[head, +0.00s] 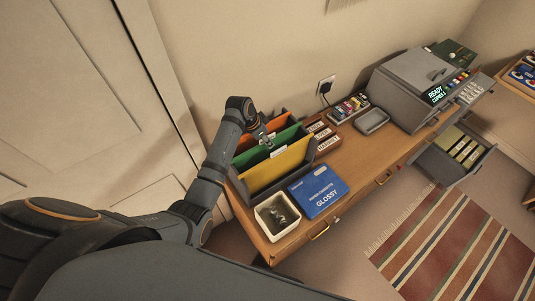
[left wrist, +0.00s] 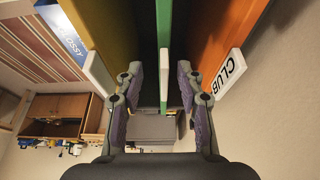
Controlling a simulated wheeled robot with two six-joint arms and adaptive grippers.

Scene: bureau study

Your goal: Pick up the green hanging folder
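The green hanging folder (head: 285,137) stands upright in a dark file rack (head: 247,188) on the wooden desk, between a yellow folder (head: 283,165) in front and an orange folder (head: 268,126) behind. My left gripper (head: 268,143) is over the rack, at the green folder's top edge. In the left wrist view, my left gripper (left wrist: 159,85) is open, with a finger on each side of the green folder (left wrist: 164,25), seen edge-on with its pale tab. Gaps show between the fingers and the folder. My right gripper is in neither view.
A blue glossy-paper box (head: 318,190) and a white tray of small dark items (head: 278,216) lie in front of the rack. Small labelled boxes (head: 322,134) stand to its right, then a grey printer (head: 415,85). The wall is close behind.

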